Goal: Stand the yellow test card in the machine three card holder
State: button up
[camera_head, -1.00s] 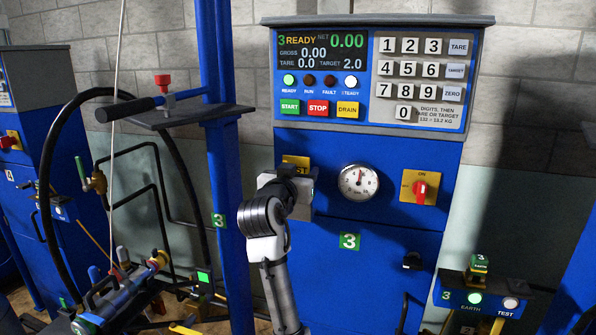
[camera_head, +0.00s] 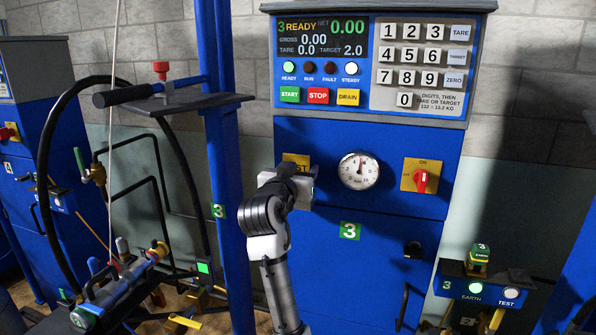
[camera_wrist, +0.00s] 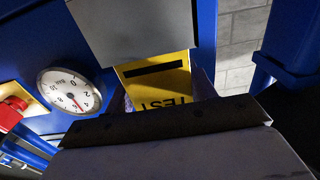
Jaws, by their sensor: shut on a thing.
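The yellow test card (camera_head: 297,160) is at the blue front of machine three, left of the round gauge. My gripper (camera_head: 298,182) is in front of it and covers its lower part. In the wrist view the card (camera_wrist: 155,72) shows yellow with a black bar and the word TEST upside down. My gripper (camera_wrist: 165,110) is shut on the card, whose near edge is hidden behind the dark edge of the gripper. The card holder cannot be clearly made out, and I cannot tell whether the card touches it.
The gauge (camera_head: 359,171) and a yellow plate with a red switch (camera_head: 421,177) are right of my gripper. A blue post (camera_head: 222,190) stands close on the left. An earth and test box (camera_head: 482,285) is at lower right. The keypad panel (camera_head: 420,70) is above.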

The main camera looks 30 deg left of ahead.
jog(key=shift+f+b, duration=0.45)
jog(key=shift+f, duration=0.35)
jog(key=o, duration=1.1)
jog(key=b+v, duration=0.3)
jog(key=v, duration=1)
jog(key=shift+s+d, duration=0.1)
jog(key=shift+s, duration=0.3)
